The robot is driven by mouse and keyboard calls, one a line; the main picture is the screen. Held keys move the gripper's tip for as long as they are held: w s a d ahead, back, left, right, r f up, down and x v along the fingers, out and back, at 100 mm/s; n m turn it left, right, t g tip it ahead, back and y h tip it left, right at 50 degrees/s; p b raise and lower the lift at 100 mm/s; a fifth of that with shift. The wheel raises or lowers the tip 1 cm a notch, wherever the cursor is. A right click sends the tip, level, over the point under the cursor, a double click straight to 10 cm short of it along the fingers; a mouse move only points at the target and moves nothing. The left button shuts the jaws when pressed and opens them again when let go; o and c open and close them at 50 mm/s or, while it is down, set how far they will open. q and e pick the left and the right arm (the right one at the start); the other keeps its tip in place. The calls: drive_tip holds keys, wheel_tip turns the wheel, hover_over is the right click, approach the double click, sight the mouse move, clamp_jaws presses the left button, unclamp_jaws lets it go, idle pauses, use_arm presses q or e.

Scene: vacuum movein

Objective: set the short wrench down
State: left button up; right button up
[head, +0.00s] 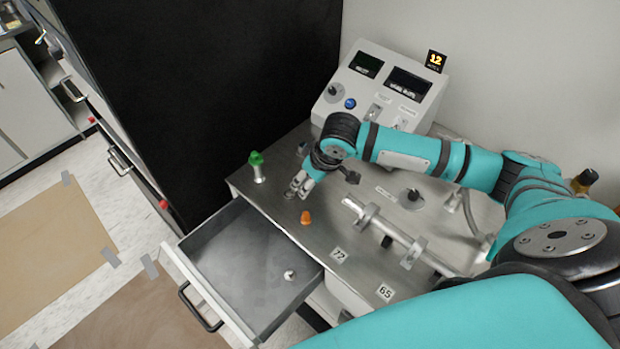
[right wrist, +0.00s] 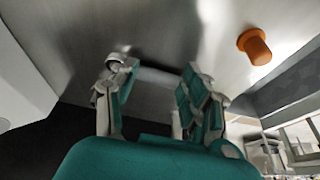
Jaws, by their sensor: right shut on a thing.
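My right gripper (head: 298,188) is over the near-left part of the steel bench top (head: 330,225), pointing down. Its fingers also show in the right wrist view (right wrist: 155,78), shut on a grey metal piece (right wrist: 158,74) that spans between them, which I take for the short wrench. The piece is hard to tell from the grey steel behind it, and its ends are mostly hidden by the fingers. It is close to the bench top, but I cannot tell whether it touches. My left gripper is not in view.
An orange knob (head: 306,217) stands beside the gripper and a green-topped post (head: 257,167) to its left. A clamped pipe (head: 385,231) lies to the right, a control box (head: 380,85) behind. The drawer (head: 235,262) is open, with a small metal piece (head: 290,275) inside.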

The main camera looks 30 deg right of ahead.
drive_tip(key=o, duration=1.2)
drive_tip(key=shift+f, duration=0.1)
drive_tip(key=v, duration=1.2)
drive_tip(key=shift+b, duration=0.35)
